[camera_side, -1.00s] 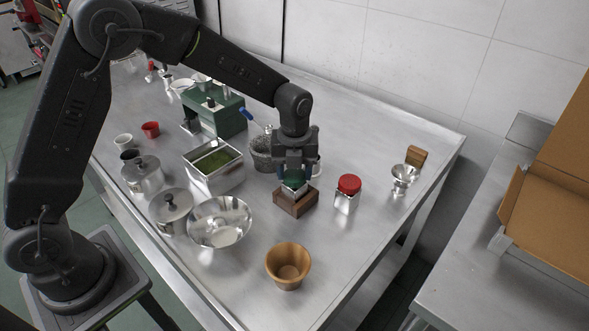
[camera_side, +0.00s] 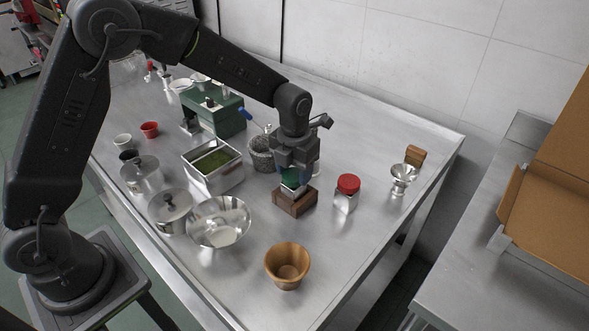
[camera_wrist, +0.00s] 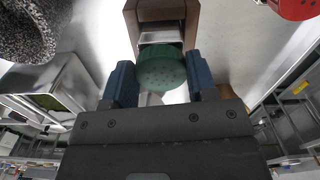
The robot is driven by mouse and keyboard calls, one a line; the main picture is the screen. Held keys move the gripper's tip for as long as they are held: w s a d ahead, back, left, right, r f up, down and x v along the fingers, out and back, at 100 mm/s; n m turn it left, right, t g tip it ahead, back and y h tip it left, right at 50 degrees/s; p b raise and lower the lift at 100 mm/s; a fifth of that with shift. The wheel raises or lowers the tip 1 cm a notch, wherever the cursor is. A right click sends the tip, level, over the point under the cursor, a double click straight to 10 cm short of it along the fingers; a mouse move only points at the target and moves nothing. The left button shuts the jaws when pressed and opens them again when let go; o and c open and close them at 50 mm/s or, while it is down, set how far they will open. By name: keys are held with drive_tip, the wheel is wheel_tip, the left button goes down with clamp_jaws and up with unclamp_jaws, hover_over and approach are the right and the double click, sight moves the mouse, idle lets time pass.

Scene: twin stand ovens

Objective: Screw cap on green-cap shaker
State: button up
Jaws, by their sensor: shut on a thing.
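The green cap (camera_side: 290,176) sits at the top of a silver shaker body, which stands in a wooden block holder (camera_side: 294,202). My gripper (camera_side: 292,172) is above the holder, with its blue fingers shut on the green cap. In the wrist view the green perforated cap (camera_wrist: 161,69) is between the two blue fingers of my gripper (camera_wrist: 160,82). The silver shaker body (camera_wrist: 160,35) shows just beyond it, inside the wooden holder. Whether the cap is fully seated on the body I cannot tell.
A red-cap shaker (camera_side: 347,192) stands close to the right of the holder. A stone mortar (camera_side: 262,153) is close on the left. A steel bowl (camera_side: 219,222), a wooden bowl (camera_side: 288,265) and a tray of green contents (camera_side: 213,163) stand nearby. A small metal cup (camera_side: 403,178) is farther right.

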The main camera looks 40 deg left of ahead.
drive_tip(key=o, duration=1)
drive_tip(key=shift+s+a, duration=0.1)
drive_tip(key=shift+c, duration=0.3)
drive_tip(key=n, duration=0.6)
drive_tip(key=shift+n, duration=0.3)
drive_tip(key=n, duration=0.6)
drive_tip(key=shift+n, duration=0.4)
drive_tip(key=n, duration=1.4)
